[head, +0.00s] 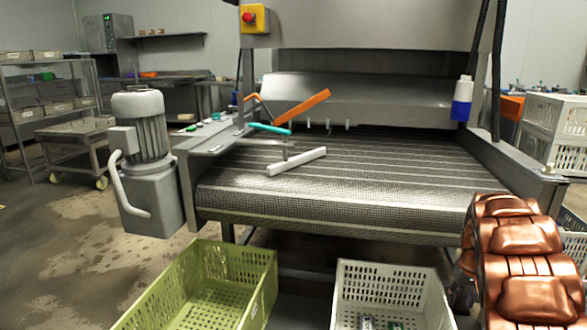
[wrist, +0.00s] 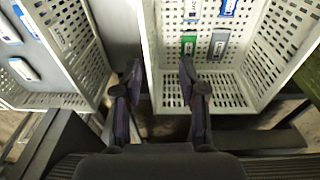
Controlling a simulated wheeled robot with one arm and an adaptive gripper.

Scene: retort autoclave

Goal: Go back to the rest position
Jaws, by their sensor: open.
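My gripper (wrist: 158,82) shows in the wrist view, open, with nothing between its two dark fingers. It points down over the near edge of a white perforated crate. The right finger lies over the crate's inside and the left finger over the gap between two crates. The gripper is not visible in the head view, where my copper-coloured arm fills the lower right. The white crate (wrist: 150,50) holds several small packs, among them a green one (wrist: 189,46) and a grey one (wrist: 218,44).
A second light crate (wrist: 95,40) stands on the left in the wrist view. The head view shows a green crate (head: 265,280), a white crate (head: 395,275), a mesh conveyor (head: 350,190) with orange and white bars above it, and a grey motor (head: 145,160) on the left.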

